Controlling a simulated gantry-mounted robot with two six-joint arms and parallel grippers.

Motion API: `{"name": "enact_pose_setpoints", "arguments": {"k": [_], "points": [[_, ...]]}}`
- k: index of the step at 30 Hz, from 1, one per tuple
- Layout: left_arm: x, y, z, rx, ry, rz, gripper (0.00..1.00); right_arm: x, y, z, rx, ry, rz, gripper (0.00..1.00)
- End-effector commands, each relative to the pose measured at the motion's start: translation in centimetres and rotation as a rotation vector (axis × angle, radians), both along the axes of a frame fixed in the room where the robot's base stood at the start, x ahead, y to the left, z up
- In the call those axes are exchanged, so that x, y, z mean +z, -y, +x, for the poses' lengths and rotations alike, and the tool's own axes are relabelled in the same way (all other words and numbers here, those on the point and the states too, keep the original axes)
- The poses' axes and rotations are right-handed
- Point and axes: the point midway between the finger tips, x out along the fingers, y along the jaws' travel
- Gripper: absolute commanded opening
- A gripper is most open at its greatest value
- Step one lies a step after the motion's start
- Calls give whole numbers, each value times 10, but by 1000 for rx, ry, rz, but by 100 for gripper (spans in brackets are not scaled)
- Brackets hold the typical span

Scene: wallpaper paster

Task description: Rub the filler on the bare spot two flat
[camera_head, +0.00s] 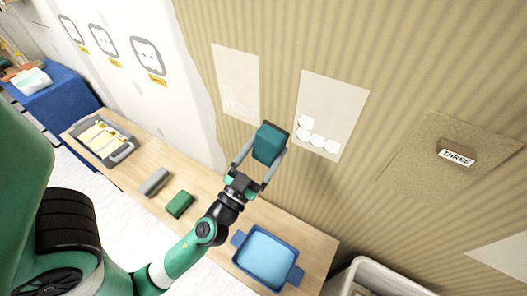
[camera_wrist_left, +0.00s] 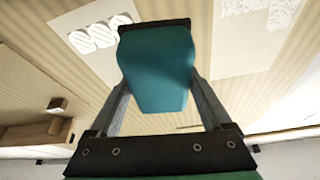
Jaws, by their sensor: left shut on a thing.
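My left gripper (camera_head: 259,166) is shut on a teal block with a dark face (camera_head: 269,144). The block is raised near the wall, left of and below the second pale patch (camera_head: 345,97). Several round white filler blobs (camera_head: 308,123) sit on the lower left part of that patch. In the left wrist view, the teal block (camera_wrist_left: 156,72) sits between the fingers, and the blobs (camera_wrist_left: 98,36) show to its left. I cannot tell whether the block touches the wall. My right gripper is not in view.
Another pale patch (camera_head: 236,82) with faint whitish marks is to the left. A brown patch with a "THREE" sign (camera_head: 457,157) is to the right. The wooden table (camera_head: 215,200) holds a grey tray (camera_head: 125,151), a grey block (camera_head: 154,182), a green block (camera_head: 180,204) and a blue tray (camera_head: 288,273).

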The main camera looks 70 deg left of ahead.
Motion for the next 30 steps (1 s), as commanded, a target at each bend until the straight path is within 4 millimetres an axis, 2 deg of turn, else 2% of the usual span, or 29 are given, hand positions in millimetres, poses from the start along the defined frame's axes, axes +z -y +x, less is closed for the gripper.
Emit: {"name": "enact_pose_setpoints", "arguments": {"k": [6, 12, 30], "points": [[2, -21, 22, 2, 3, 0, 24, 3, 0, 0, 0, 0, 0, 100], [1, -32, 36, 0, 2, 0, 24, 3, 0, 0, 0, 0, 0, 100], [1, -34, 38, 0, 1, 1, 24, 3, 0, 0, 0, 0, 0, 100]]}}
